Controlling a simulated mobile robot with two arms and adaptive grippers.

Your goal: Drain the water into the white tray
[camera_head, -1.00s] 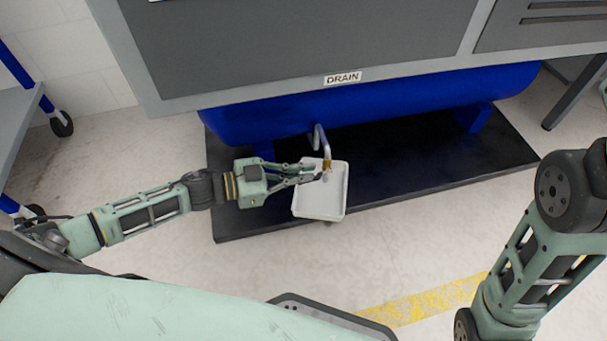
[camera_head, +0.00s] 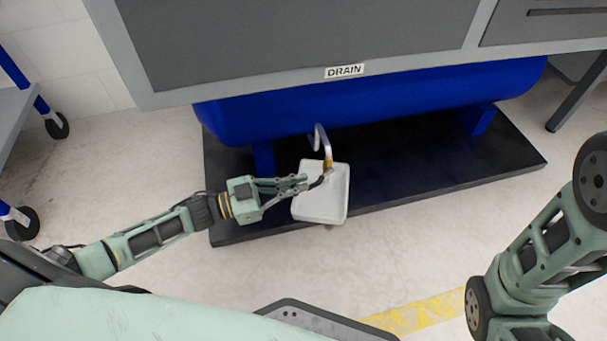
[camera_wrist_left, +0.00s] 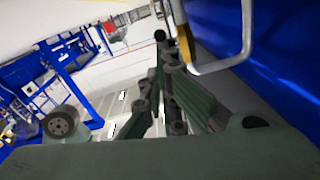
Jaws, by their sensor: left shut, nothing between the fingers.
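The white tray (camera_head: 322,212) lies below the drain pipe, on the near edge of the black base. The bent metal drain pipe (camera_head: 318,137) comes down from the blue tank and ends in a brass-coloured fitting (camera_head: 327,164) above the tray's far part. It also shows in the left wrist view (camera_wrist_left: 222,66), with a yellow part (camera_wrist_left: 186,42) near the fingers. My left gripper (camera_head: 318,181) is shut and empty, its fingertips over the tray just below and left of the fitting. I cannot tell whether they touch it. No water can be made out. My right gripper is out of view.
The blue tank (camera_head: 400,98) sits under a grey cabinet labelled DRAIN (camera_head: 344,71). The black base (camera_head: 450,165) is clear to the right of the tray. A wheeled cart (camera_head: 15,120) stands at the left. Light floor lies in front.

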